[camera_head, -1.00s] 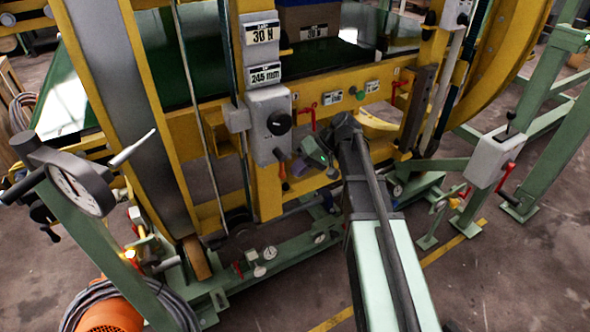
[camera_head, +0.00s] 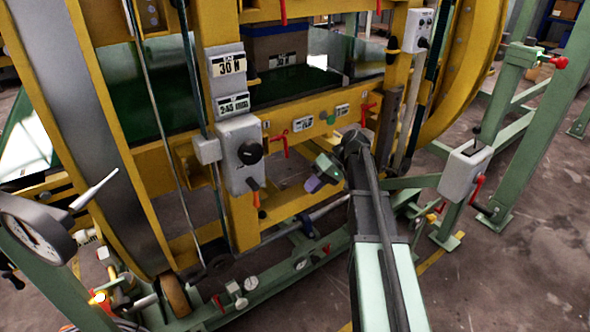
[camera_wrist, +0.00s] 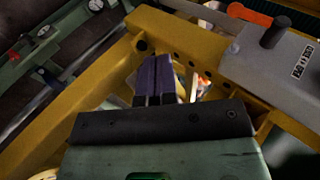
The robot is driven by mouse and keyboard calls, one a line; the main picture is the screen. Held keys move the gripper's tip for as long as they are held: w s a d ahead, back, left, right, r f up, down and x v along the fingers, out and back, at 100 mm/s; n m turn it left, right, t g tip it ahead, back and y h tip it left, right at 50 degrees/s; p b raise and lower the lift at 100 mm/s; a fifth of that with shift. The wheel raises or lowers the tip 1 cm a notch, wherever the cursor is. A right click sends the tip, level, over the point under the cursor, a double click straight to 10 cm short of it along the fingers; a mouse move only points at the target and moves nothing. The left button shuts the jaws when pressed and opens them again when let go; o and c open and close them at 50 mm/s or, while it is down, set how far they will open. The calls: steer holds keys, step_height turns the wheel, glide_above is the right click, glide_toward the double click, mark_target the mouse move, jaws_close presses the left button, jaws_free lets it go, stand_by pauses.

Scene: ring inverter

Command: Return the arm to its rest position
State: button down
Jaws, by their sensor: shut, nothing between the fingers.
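My gripper (camera_head: 313,184) is in the middle of the head view, at the end of my green and dark arm, in front of the yellow machine frame (camera_head: 290,120). Its purple fingers are together with nothing between them. In the wrist view the purple fingers (camera_wrist: 154,80) point toward a yellow frame beam (camera_wrist: 190,50). I cannot tell whether they touch it. The grey control box (camera_head: 240,152) with a black knob is left of my gripper, and a grey box also shows at the upper right of the wrist view (camera_wrist: 275,65).
A red-handled valve (camera_head: 281,141) and small labels sit on the frame above my gripper. A grey lever box (camera_head: 466,172) stands on a green post at right. A dial gauge (camera_head: 30,230) is at left. Bare floor (camera_head: 520,270) lies at lower right.

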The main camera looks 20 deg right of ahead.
steer(key=s+a+f+m+h, duration=0.1)
steer(key=s+a+f+h, duration=0.1)
steer(key=s+a+h, duration=0.45)
steer(key=s+a+f+m+h, duration=0.1)
steer(key=s+a+f+h, duration=0.2)
steer(key=s+a, duration=0.6)
step_height(320, 180, up, 15)
steer(key=s+d+p, duration=0.1)
steer(key=d+p, duration=0.1)
steer(key=p, duration=1.3)
steer(key=shift+s+d+f, duration=0.15)
steer(key=shift+s+d, duration=0.05)
